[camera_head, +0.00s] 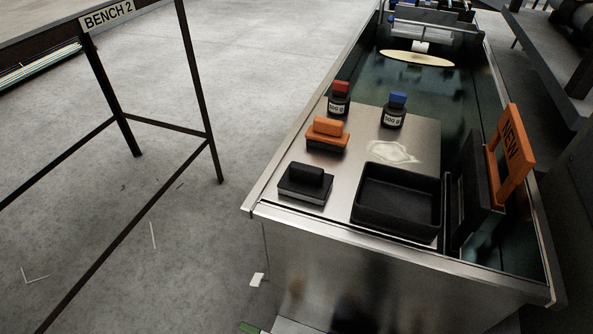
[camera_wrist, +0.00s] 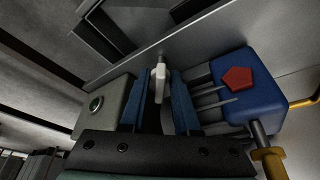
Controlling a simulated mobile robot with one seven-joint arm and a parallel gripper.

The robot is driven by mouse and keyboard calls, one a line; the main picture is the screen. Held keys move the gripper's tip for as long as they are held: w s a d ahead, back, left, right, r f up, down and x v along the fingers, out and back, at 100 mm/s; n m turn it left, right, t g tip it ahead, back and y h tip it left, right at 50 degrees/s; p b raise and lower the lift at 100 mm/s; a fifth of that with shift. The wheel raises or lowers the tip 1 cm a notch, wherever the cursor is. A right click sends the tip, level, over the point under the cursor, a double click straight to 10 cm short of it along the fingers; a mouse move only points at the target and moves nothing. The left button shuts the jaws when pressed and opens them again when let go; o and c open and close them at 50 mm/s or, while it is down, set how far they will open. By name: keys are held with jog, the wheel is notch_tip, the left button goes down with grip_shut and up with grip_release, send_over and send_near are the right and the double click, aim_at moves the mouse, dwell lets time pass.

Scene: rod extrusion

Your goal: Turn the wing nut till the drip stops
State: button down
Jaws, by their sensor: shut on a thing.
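In the wrist view, my gripper (camera_wrist: 166,88) has its two blue fingers shut on a small pale upright piece, which looks like the wing nut (camera_wrist: 159,72). Its upper end shows between and just past the fingertips, and its lower part is largely hidden by the fingers. No drip can be made out in either view. My gripper does not show in the head view.
In the wrist view, a blue block (camera_wrist: 247,88) with a red pentagon stands close right, a grey box (camera_wrist: 104,103) close left. In the head view, a steel-rimmed trough (camera_head: 275,175) carries two weights, two handled blocks, a black tray (camera_head: 397,231) and an orange sign (camera_head: 513,150).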

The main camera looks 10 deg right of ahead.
dwell(0.3)
jog(key=shift+m+g+b, duration=0.4)
jog(key=shift+m, duration=0.7)
